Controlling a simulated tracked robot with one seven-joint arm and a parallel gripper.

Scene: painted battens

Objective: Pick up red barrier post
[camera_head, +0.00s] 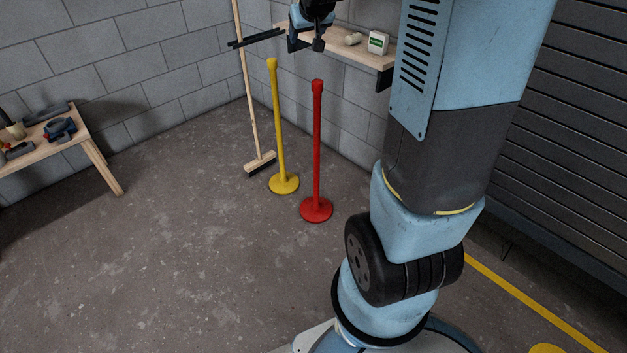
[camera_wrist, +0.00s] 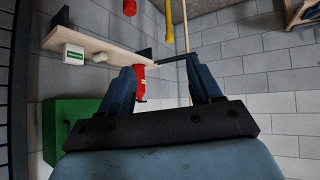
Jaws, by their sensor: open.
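The red barrier post (camera_head: 316,150) stands upright on a round base on the concrete floor, in the middle of the head view. A red end piece at the top of the wrist view (camera_wrist: 130,7) looks like its top. My gripper (camera_head: 306,42) is open and empty, pointing down, and in the head view it appears above the post's top, apart from it. In the wrist view my gripper (camera_wrist: 160,72) shows two spread fingers with nothing between them gripped. Another red object (camera_wrist: 141,72) shows partly behind the left finger; I cannot tell what it is.
A yellow post (camera_head: 279,130) stands just left of the red one, with a broom (camera_head: 248,100) behind it in a dark wall holder (camera_head: 256,38). A wooden shelf (camera_head: 345,48) carries a white-green box (camera_head: 378,42). A workbench (camera_head: 90,145) is at left. Floor in front is clear.

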